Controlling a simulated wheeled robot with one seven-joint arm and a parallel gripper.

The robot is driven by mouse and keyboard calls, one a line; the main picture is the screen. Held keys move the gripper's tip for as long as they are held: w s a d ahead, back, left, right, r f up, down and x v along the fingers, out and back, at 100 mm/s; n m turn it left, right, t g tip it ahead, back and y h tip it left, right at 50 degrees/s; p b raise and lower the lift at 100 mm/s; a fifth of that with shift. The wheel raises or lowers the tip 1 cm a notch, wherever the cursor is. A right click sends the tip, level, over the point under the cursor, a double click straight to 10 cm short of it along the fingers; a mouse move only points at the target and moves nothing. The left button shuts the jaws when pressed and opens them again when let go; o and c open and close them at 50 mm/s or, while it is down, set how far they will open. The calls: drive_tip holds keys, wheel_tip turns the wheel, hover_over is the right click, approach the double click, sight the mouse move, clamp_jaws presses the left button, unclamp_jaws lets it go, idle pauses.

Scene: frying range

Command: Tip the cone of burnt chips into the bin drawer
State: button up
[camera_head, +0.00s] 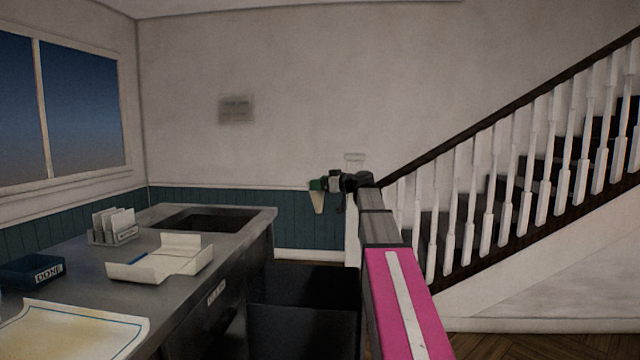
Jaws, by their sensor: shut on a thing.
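A small tan cone (318,203) hangs point down at my gripper (322,184), with a green patch near its top. My gripper is shut on the cone, at the far end of my outstretched arm. The cone looks roughly upright; its contents are too small to make out. A black open-topped drawer (302,335), which looks like the bin drawer, stands out from the right side of the counter. In the picture the cone is above the drawer's far end, but I cannot tell whether it is directly over it. The drawer's inside is dark.
The steel counter (185,257) holds an open paper carton (160,262), a card rack (113,227), a blue box marked DONE (32,271) and a paper sheet (70,330). A dark well (207,219) is sunk in its far end. A white-balustered staircase (500,210) rises on the right.

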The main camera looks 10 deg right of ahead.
drive_tip(key=shift+f+t+y, duration=0.15)
drive_tip(key=shift+t+y, duration=0.15)
drive_tip(key=shift+y, duration=0.1)
drive_tip(key=shift+r, duration=1.55)
